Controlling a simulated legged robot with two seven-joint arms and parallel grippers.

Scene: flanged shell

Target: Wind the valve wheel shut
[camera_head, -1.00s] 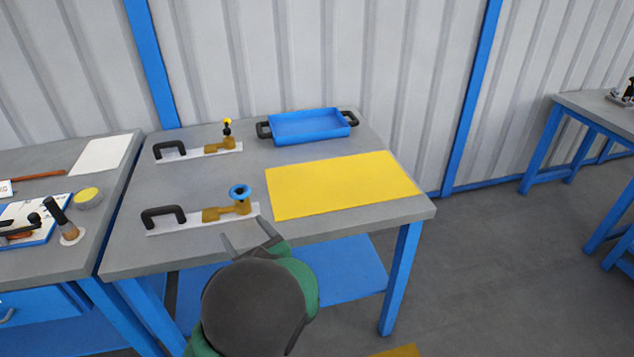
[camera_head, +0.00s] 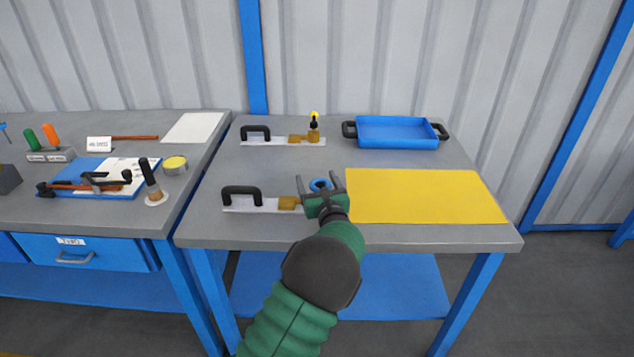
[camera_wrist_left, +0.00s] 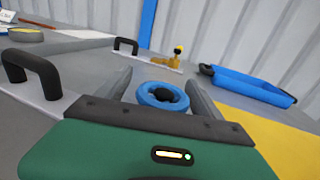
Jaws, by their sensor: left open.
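The valve wheel (camera_head: 320,185) is a blue ring with a dark hub, on a brass valve (camera_head: 289,202) fixed to a white plate with a black handle (camera_head: 241,196). My left gripper (camera_head: 319,182) is open, with one finger on each side of the wheel. In the left wrist view, the wheel (camera_wrist_left: 163,95) lies between the two grey fingers (camera_wrist_left: 160,88), and a gap shows on both sides. The gripper body hides part of the valve below the wheel. My right gripper is not in view.
Behind stands a second brass valve (camera_head: 303,138) with a yellow-tipped lever, on its own handled plate. A blue tray (camera_head: 397,132) is at the back right. A yellow mat (camera_head: 424,195) lies close right of the gripper. The left bench (camera_head: 110,212) holds tools.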

